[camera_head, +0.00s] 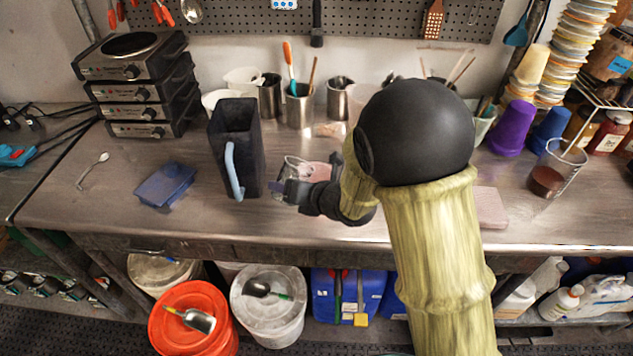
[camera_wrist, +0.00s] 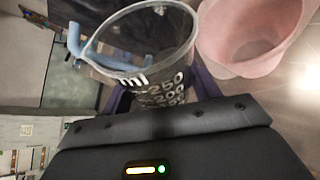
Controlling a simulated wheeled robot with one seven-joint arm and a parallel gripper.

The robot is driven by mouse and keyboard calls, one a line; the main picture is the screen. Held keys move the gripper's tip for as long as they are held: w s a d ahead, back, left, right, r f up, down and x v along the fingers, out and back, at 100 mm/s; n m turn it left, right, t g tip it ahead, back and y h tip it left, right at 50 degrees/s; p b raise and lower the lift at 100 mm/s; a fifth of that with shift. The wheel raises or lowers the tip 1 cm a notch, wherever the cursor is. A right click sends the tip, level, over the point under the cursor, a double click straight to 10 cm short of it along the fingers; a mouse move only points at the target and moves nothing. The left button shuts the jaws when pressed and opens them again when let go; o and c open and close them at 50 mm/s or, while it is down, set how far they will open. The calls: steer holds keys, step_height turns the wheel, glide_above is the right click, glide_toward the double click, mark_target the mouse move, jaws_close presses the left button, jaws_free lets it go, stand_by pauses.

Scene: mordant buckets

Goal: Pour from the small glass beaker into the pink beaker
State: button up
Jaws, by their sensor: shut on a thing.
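The small glass beaker (camera_wrist: 150,60) is clear with white "ml" markings, and my gripper (camera_wrist: 160,92) is shut on it. In the head view, the glass beaker (camera_head: 294,169) is held at my gripper (camera_head: 290,190), right of the black jug, partly hidden by my arm. Its contents cannot be made out. The pink beaker (camera_wrist: 252,38) stands open beside the glass beaker, to its right in the wrist view, with a small gap between the rims. In the head view a pinkish patch shows by the glass beaker; I cannot tell whether it is the pink beaker.
A tall black jug (camera_head: 237,145) with a blue handle (camera_head: 233,172) stands close left of my gripper. A blue box (camera_head: 165,185) lies farther left. Metal cups (camera_head: 299,105) line the back. A purple cup (camera_head: 512,128) stands right. The bench front (camera_head: 230,225) is clear.

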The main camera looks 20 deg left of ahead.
steer(key=shift+s+a+f+b, duration=0.2)
steer(key=shift+s+f+b, duration=0.05)
steer(key=shift+f+b, duration=0.4)
steer(key=f+b, duration=0.1)
steer(key=b, duration=0.1)
steer(key=f+b, duration=0.1)
steer(key=b, duration=0.1)
steer(key=shift+s+a+n, duration=0.2)
steer(key=shift+s+n, duration=0.05)
steer(key=shift+n, duration=0.15)
steer(key=f+b, duration=0.1)
steer(key=b, duration=0.2)
steer(key=f+n+t+b, duration=0.1)
steer(key=b, duration=0.2)
steer(key=shift+s+a+f+h+b, duration=0.15)
steer(key=shift+s+a+h+b, duration=0.05)
steer(key=shift+s+h+b, duration=0.15)
steer(key=shift+f+t+b, duration=0.1)
steer(key=shift+t+b, duration=0.2)
steer(key=shift+b, duration=0.4)
steer(key=b, duration=0.2)
steer(key=n+b, duration=0.1)
steer(key=shift+s+a+f+t+b, duration=0.2)
steer(key=shift+s+f+t+b, duration=0.05)
steer(key=shift+s+t+b, duration=0.1)
steer(key=shift+f+b, duration=0.15)
steer(key=shift+b, duration=1)
steer(key=shift+s+a+n+b, duration=0.1)
steer(key=shift+n+b, duration=0.2)
steer(key=shift+b, duration=0.1)
